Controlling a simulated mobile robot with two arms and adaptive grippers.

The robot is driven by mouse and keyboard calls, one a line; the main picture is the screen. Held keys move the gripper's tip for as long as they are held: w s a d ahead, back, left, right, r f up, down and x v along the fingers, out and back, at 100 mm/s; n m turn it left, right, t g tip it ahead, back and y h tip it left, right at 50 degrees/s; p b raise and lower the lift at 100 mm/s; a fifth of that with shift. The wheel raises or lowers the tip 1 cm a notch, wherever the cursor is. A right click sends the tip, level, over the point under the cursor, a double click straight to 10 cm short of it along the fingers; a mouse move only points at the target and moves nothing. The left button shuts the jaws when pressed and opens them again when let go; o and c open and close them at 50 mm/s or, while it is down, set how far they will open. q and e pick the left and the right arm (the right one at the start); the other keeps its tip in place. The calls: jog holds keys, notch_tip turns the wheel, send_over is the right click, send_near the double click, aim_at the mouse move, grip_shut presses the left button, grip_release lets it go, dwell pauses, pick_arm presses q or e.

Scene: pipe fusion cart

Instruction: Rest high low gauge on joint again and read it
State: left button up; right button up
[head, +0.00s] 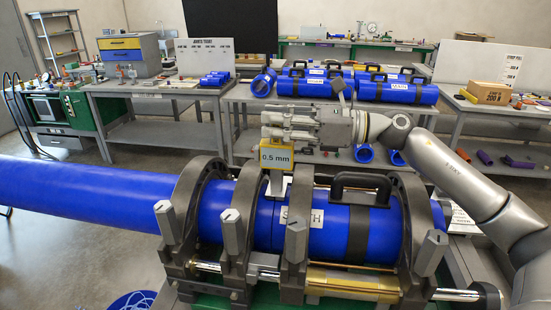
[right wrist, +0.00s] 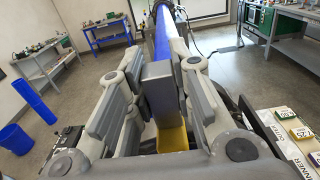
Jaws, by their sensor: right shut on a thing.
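The gauge (head: 277,157) has a yellow-framed "0.5 mm" plate and a grey forked foot. It hangs upright from my right gripper (head: 272,126), which is shut on its grey grip block (right wrist: 158,90); its yellow part (right wrist: 172,138) shows below in the right wrist view. The foot is at the top of the blue pipe (head: 90,190), near the seam between the long pipe and the short "SOUTH" piece (head: 325,232). I cannot tell whether the foot touches the pipe. The plate's back side and any pointer are hidden. My left gripper is out of view.
Grey clamp rings (head: 300,215) with upright bolts surround the pipe close to the gauge. A black handle (head: 360,183) rises on the short piece. A tray with coloured tags (right wrist: 290,125) is at the right in the wrist view. Benches stand behind.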

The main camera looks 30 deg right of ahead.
jog(key=shift+f, duration=0.3)
jog(key=shift+w+d+r+p, duration=0.1)
jog(key=shift+w+r+p, duration=0.1)
jog(key=shift+r+p, duration=0.9)
jog(key=shift+s+r+p, duration=0.1)
jog(key=shift+r+p, duration=1.4)
jog(key=shift+r, duration=1.1)
grip_shut()
